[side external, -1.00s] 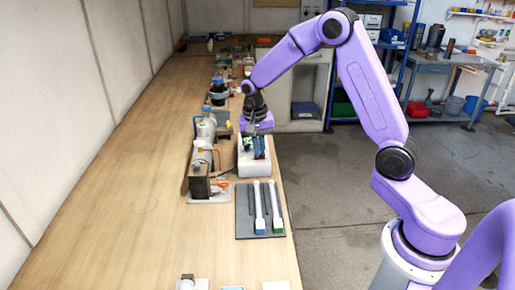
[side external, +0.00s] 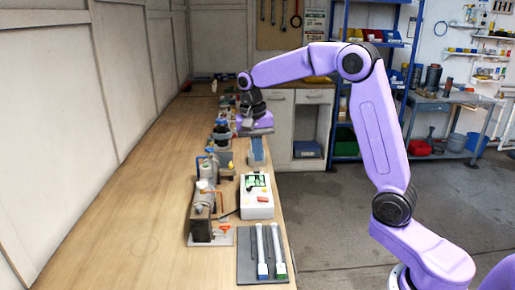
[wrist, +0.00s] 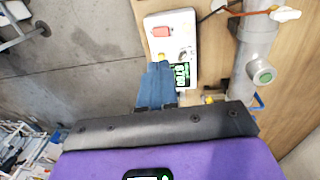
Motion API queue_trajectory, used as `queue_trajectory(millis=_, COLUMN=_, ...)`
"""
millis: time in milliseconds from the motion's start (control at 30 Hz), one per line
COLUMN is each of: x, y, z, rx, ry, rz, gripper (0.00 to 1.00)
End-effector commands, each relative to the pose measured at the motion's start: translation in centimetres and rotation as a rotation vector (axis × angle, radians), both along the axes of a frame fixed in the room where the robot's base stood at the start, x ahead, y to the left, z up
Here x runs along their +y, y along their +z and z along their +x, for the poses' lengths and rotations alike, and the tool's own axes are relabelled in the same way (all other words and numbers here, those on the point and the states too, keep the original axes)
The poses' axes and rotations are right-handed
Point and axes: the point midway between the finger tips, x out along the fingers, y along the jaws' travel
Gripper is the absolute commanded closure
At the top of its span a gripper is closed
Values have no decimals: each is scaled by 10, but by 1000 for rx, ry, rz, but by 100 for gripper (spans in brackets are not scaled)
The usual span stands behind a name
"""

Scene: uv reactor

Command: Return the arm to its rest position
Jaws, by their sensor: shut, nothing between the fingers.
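My gripper (side external: 257,158) hangs over the bench, its blue fingers pointing down, just beyond the white control box (side external: 257,211) in the side view. The box has a lit green display and a red button on top. In the wrist view my gripper (wrist: 159,68) shows its two blue fingers together with nothing between them. They overlap the near end of the control box (wrist: 165,20) in that picture and partly cover its display. The fingers appear clear of the box.
A grey metal cylinder (wrist: 257,40) lies beside the box. A dark tray (side external: 247,268) with two white, tube-like pieces is at the bench's near right edge. Other equipment lines the bench beyond. The bench's left side is bare, and open floor lies to the right.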

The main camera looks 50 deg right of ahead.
Motion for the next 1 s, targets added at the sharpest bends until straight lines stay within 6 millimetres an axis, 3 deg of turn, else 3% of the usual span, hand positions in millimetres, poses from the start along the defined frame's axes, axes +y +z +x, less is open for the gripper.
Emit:
queue_trajectory(millis=200, x=1, y=11, z=0, rx=-1, ry=1, rz=1, gripper=100)
queue_trajectory(millis=500, x=1, y=11, z=0, rx=0, ry=3, rz=1, gripper=100)
queue_trajectory(millis=633, x=10, y=11, z=-6, rx=-2, ry=58, rz=5, gripper=100)
queue_trajectory(millis=767, x=33, y=10, z=-26, rx=-3, ry=208, rz=16, gripper=100)
queue_trajectory(millis=1000, x=76, y=4, z=-86, rx=-6, ry=587, rz=44, gripper=100)
